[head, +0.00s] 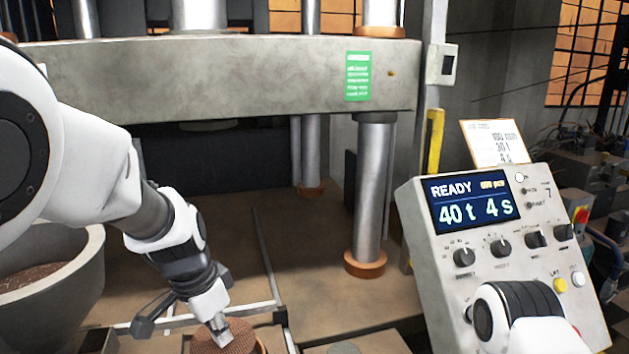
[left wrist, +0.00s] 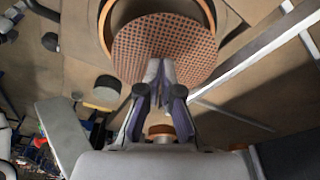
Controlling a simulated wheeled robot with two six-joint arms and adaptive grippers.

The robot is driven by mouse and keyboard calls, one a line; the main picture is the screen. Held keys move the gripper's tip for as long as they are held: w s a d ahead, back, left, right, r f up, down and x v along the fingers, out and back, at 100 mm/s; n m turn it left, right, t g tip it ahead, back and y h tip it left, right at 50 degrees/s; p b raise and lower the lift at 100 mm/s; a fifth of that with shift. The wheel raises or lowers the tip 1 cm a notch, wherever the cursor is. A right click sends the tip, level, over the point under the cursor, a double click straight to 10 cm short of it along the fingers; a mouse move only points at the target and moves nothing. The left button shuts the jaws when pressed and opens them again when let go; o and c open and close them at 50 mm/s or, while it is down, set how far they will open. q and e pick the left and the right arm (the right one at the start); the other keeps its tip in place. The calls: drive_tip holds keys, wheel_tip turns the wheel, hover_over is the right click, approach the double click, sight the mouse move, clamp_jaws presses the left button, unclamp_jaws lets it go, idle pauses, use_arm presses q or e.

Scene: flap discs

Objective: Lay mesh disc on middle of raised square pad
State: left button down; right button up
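The mesh disc (head: 229,340) is round and brown with a fine perforated pattern, at the bottom of the head view. In the left wrist view the disc (left wrist: 165,38) fills the upper middle. My left gripper (head: 217,328) has its fingers close together at the disc's near edge; in the left wrist view the fingers (left wrist: 160,72) appear shut on that edge. An orange-brown ring (left wrist: 103,25) shows partly behind the disc; the gap between them cannot be judged. I cannot clearly pick out the raised square pad. My right gripper's fingers do not show.
A large bowl (head: 85,270) with brown granules stands at the left. Metal rails (head: 267,255) run beside the disc. A press column (head: 373,190) stands behind. A control box (head: 480,195) reading READY, 40 t, 4 s is at the right, with my right arm before it.

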use_arm(q)
drive_tip(key=shift+s+d+f, duration=0.1)
drive_tip(key=shift+s+f, duration=0.2)
drive_tip(key=shift+s, duration=0.1)
drive_tip(key=shift+r, duration=0.1)
drive_tip(key=p+v, duration=0.1)
drive_tip(key=v, duration=0.1)
drive_tip(key=w+p+v, duration=0.1)
drive_tip(key=p+v, duration=0.1)
drive_tip(key=d+p+v, duration=0.1)
drive_tip(key=p+v, duration=0.1)
drive_tip(key=v, duration=0.1)
drive_tip(key=shift+w+r, duration=0.2)
drive_tip(key=shift+r, duration=0.05)
drive_tip(key=shift+f, duration=0.1)
